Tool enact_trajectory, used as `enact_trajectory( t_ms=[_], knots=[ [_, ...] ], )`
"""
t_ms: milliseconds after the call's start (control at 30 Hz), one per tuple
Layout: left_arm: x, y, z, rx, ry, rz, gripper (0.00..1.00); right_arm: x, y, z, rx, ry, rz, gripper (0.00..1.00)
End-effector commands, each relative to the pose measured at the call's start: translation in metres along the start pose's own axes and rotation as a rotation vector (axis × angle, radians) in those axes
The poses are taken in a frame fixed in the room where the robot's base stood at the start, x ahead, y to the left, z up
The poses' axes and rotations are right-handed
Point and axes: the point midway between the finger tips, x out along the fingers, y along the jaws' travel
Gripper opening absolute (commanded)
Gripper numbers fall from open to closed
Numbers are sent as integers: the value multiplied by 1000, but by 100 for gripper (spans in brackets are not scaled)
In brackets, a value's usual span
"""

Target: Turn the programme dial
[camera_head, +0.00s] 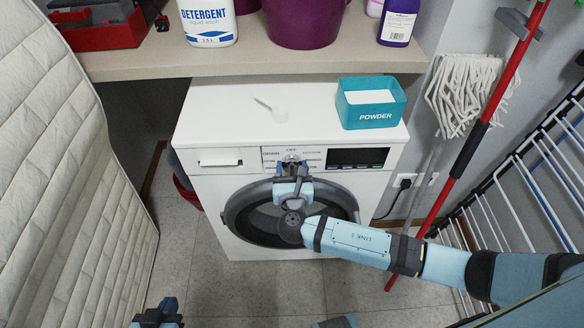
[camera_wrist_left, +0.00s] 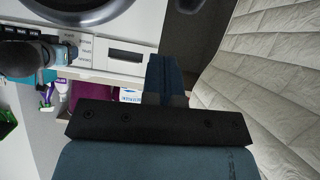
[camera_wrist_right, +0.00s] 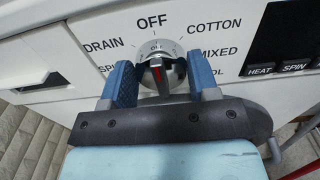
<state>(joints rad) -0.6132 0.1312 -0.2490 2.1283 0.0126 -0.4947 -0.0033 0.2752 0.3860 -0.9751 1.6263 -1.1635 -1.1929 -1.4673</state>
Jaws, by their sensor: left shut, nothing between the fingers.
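The programme dial (camera_wrist_right: 158,62) is a round silver-rimmed knob with a dark grip bar and a red mark, on the washing machine (camera_head: 240,110). Its red mark points up towards the OFF label. DRAIN and COTTON are printed on either side. My right gripper (camera_wrist_right: 162,82) is open, with one blue finger on each side of the knob and visible gaps to it. In the head view this gripper (camera_head: 291,170) largely covers the dial. My left gripper (camera_head: 160,314) is low at the bottom edge, away from the machine; its fingers (camera_wrist_left: 165,78) are shut and empty.
A teal powder box (camera_head: 371,104) and a white scoop (camera_head: 270,106) lie on the machine top. A shelf (camera_head: 250,62) with detergent bottles hangs above. A quilted mattress (camera_head: 70,150) stands left; a mop (camera_head: 466,92) and drying rack (camera_head: 520,185) stand right. Floor is clear in front.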

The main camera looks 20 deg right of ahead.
Motion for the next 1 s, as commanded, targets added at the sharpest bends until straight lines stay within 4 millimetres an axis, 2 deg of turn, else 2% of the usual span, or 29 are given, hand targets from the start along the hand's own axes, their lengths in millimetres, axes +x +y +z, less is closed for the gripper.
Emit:
enact_trajectory(
  t_ms=[367,1000],
  knots=[
    [1,0,2,0,0,0,0,0,0,-1,59,1,0,31],
    [8,1,8,2,16,6,0,1,-3,-3,552,-1,-1,31]
  ],
)
